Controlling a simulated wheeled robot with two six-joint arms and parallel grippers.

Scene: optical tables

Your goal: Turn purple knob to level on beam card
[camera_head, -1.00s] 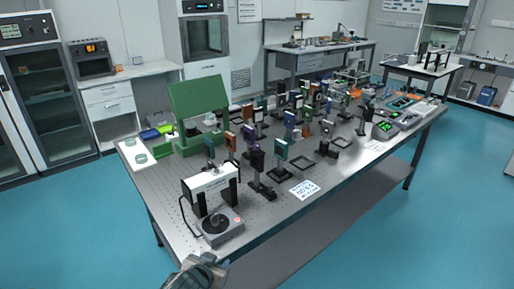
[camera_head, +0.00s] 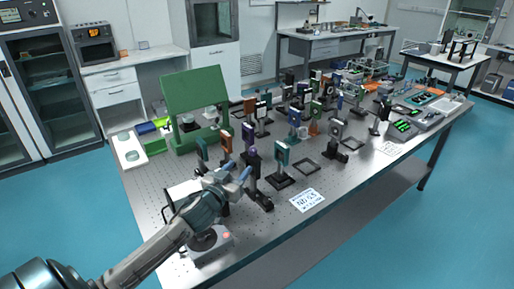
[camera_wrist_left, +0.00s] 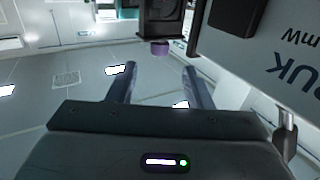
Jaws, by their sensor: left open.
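I cannot tell for sure which item is the beam card. My right gripper is out of view.
A white box with dark lettering (camera_wrist_left: 290,55) fills the right of the wrist view, close to the fingers. A printed sheet (camera_head: 307,200) lies on the perforated table (camera_head: 150,200). Several optic mounts crowd behind the knob. A green panel (camera_head: 195,95) stands at the back left.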

